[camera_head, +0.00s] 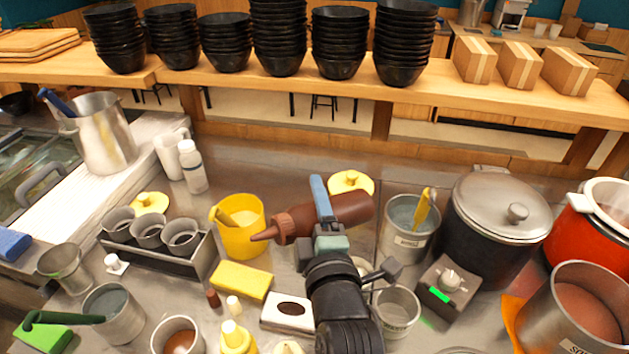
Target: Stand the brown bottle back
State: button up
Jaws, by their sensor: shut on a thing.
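The brown bottle (351,208) is a squeeze bottle lying near level across my gripper, its tapered nozzle pointing left and slightly down. My gripper (325,208) is shut on the bottle, with one blue-tipped finger in front of its body. The bottle appears held above the steel counter (310,170), though its exact height is hard to tell. My arm hides part of the counter below it.
A yellow container (240,238) stands just left of the nozzle, and a yellow lid (351,181) lies behind the bottle. A steel pot (409,240) and a large black cooker (492,243) stand to the right. A white bottle (191,169) stands back left.

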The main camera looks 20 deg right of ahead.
jog(key=m+p, duration=0.1)
jog(key=p, duration=0.2)
jog(key=r+m+g+y+p, duration=0.1)
jog(key=m+p, duration=0.1)
jog(key=p, duration=0.2)
jog(key=shift+m, duration=0.3)
jog(key=m+g+y+p, duration=0.1)
jog(key=m+p, duration=0.2)
jog(key=p, duration=0.2)
jog(key=shift+d+p, duration=0.1)
jog(key=shift+p, duration=0.3)
jog(key=m+g+y, duration=0.1)
jog(key=m+y, duration=0.1)
jog(key=shift+f+m, duration=0.2)
jog(key=shift+m, duration=0.2)
jog(key=m+y, duration=0.1)
jog(key=m, duration=0.1)
jog(key=shift+f+m+g+y+p, duration=0.2)
jog(key=shift+m+g+y+p, duration=0.1)
jog(key=shift+y, duration=0.1)
jog(key=shift+f, duration=0.1)
